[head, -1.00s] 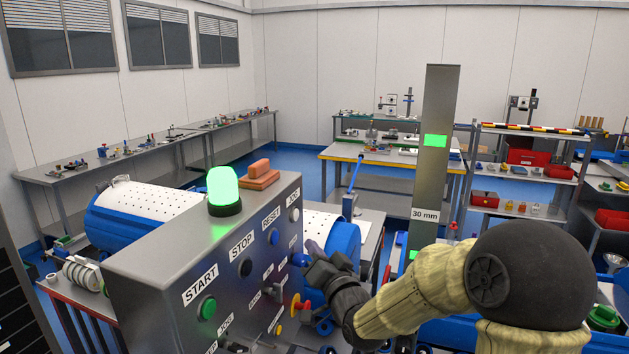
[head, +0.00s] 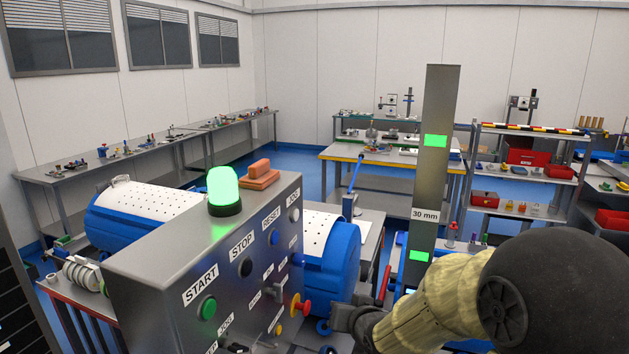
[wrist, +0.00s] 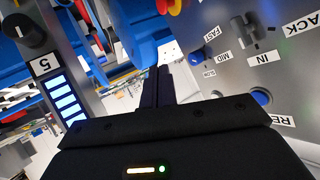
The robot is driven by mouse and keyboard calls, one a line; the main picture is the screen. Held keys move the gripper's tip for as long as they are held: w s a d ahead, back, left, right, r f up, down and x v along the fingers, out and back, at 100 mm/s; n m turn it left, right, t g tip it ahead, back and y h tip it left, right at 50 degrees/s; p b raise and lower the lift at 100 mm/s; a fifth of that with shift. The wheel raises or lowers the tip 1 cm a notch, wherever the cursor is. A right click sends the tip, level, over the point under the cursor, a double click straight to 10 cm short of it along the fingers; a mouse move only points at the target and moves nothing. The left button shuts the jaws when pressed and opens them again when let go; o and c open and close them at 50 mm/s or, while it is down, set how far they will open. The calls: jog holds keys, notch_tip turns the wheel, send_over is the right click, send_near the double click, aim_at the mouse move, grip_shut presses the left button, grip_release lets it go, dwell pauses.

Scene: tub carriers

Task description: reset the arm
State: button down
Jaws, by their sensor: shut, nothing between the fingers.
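My gripper (head: 347,318) is low in the middle of the head view, to the right of a grey control panel (head: 140,262), and looks apart from it. In the wrist view its two dark fingers (wrist: 156,78) are together with nothing between them. The arm comes in from the lower right. The panel has a green START button (head: 208,308), a dark STOP button (head: 245,268) and a blue RESET button (head: 275,237). A blue button (wrist: 262,97) also shows in the wrist view, to the right of the fingers.
A lit green beacon (head: 223,186) and an orange block (head: 259,174) stand on the panel. A red knob (head: 301,307) sticks out near my gripper. A blue-and-white drum (head: 335,252) lies behind. A grey post (head: 435,165) marked 30 mm stands to the right.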

jog(key=s+d+f+g+h, duration=0.1)
jog(key=s+d+f+g, duration=0.1)
jog(key=s, duration=0.4)
jog(key=s+d+f+g+h, duration=0.1)
jog(key=s+d+f+g, duration=0.2)
jog(key=s, duration=0.4)
jog(key=s+d+f+g+h, duration=0.1)
jog(key=s+d+f+g, duration=0.1)
jog(key=s, duration=0.4)
jog(key=shift+s+d+f+n+g, duration=0.25)
jog(key=shift+d+f+n+g, duration=0.15)
jog(key=shift+d+g, duration=0.5)
jog(key=shift+a, duration=0.1)
